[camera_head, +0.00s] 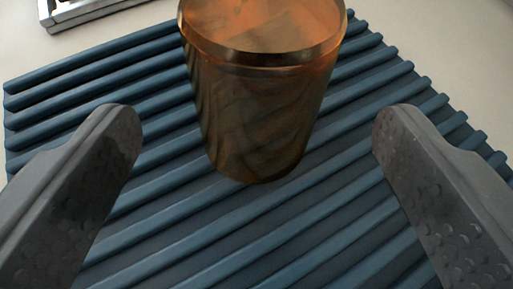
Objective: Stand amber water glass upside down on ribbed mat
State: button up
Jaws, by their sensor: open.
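The amber water glass (255,115) stands upright on its axis on the blue ribbed mat (250,235), at the top middle of the view. It looks wider at the top, and its upper end is cut by the picture's edge. I cannot tell for certain whether its mouth or its base is uppermost. My gripper (257,117) is open, with one dark grey finger to the left of the glass and one to the right. Wide gaps show between the fingers and the glass, and nothing is held.
A shiny metal-edged object (85,12) lies at the top left, beyond the mat, partly out of view. The pale table surface (440,40) is bare at the upper right. The mat in front of the glass is clear.

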jog(key=p+v, duration=0.2)
jog(key=v, duration=0.8)
notch_tip(320, 180, up, 26)
jog(key=s+d+m+t+h+p, duration=0.1)
jog(key=s+t+h+p, duration=0.1)
jog(key=s+p, duration=0.15)
jog(key=s+r+p, duration=0.2)
jog(key=s+r, duration=0.5)
jog(key=r, duration=0.4)
jog(key=s+a+r+y+p, duration=0.1)
jog(key=s+r, duration=0.6)
jog(key=r, duration=0.4)
jog(key=shift+a+p, duration=0.3)
jog(key=shift+p, duration=0.05)
jog(key=shift+w+f, duration=0.1)
